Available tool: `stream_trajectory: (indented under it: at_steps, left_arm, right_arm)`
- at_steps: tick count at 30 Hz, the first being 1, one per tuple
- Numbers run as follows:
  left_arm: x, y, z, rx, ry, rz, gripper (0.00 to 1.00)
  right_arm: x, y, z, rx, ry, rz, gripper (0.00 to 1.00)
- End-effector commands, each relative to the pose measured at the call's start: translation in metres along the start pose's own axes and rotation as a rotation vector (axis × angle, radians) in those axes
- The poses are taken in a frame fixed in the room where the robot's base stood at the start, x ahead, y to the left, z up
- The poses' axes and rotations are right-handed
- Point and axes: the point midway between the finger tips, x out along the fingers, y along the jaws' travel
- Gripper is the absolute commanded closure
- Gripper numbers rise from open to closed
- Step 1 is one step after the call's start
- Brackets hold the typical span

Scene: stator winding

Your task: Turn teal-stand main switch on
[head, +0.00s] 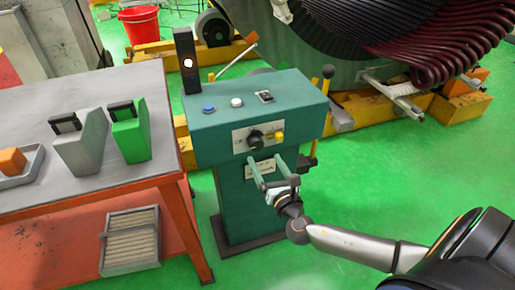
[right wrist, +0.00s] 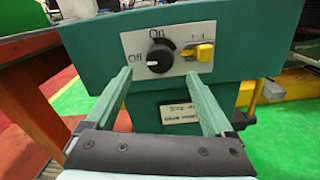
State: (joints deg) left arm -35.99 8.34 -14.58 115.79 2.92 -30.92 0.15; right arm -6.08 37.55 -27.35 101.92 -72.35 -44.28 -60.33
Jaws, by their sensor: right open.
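The teal stand (head: 262,105) is in the middle of the head view. Its front panel carries a black rotary knob (head: 255,138) on a pale plate, with a yellow switch (head: 279,137) to its right. In the right wrist view the knob (right wrist: 160,57) has "Off" printed at its left and "On" above it. A white mark on the knob points left, toward "Off". My right gripper (head: 266,160) is open and empty in front of the panel, a little below the knob. In the wrist view its two fingers (right wrist: 160,84) lie either side below the knob, apart from it. My left gripper is not in view.
A blue button (head: 208,108), a white button (head: 236,102) and a small black switch (head: 265,96) are on the stand's top. A dark post with a light (head: 187,62) rises there. An orange-legged table (head: 85,185) stands close on the left. Green floor is free at the right.

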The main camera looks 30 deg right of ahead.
Motion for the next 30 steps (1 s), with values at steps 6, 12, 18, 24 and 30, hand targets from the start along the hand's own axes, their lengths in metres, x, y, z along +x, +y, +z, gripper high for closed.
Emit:
stream_trajectory:
  at_steps: [6,12,18,24,30]
  left_arm:
    - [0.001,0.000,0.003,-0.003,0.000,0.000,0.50]
    - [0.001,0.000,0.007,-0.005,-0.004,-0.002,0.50]
    - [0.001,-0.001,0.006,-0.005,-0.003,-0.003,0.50]
    - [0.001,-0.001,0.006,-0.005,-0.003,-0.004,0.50]
    - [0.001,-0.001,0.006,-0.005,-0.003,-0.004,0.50]
  right_arm:
    - [0.041,0.001,0.000,0.001,-0.002,0.000,0.13]
    - [0.062,0.000,-0.001,0.001,0.001,0.000,0.13]
    - [0.068,0.000,-0.001,0.001,0.002,0.001,0.13]
    - [0.068,0.000,-0.001,0.002,0.002,0.001,0.13]
    - [0.067,0.000,-0.001,0.002,0.002,0.001,0.35]
